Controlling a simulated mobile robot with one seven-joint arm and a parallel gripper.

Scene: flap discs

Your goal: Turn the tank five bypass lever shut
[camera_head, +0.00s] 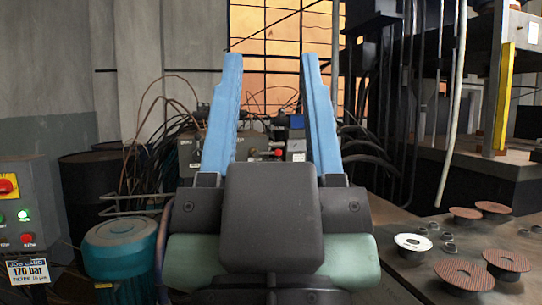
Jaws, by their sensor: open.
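My gripper (271,57) is open and empty in the head view, its two blue fingers pointing up and away from me. Between the fingers, farther back, sits dark equipment with hoses and a small red handle or knob (278,153) beside a pale block (296,150). A blue part (297,121) shows just above it. I cannot tell whether any of these is the tank five bypass lever. The fingers and the gripper body hide part of this equipment.
A grey control box (22,215) with lit buttons and a "170 bar" label stands at left, near a teal motor cover (121,247) and dark drums (90,190). At right, a table (400,262) holds several flap discs (464,274); a yellow post (503,95) stands behind.

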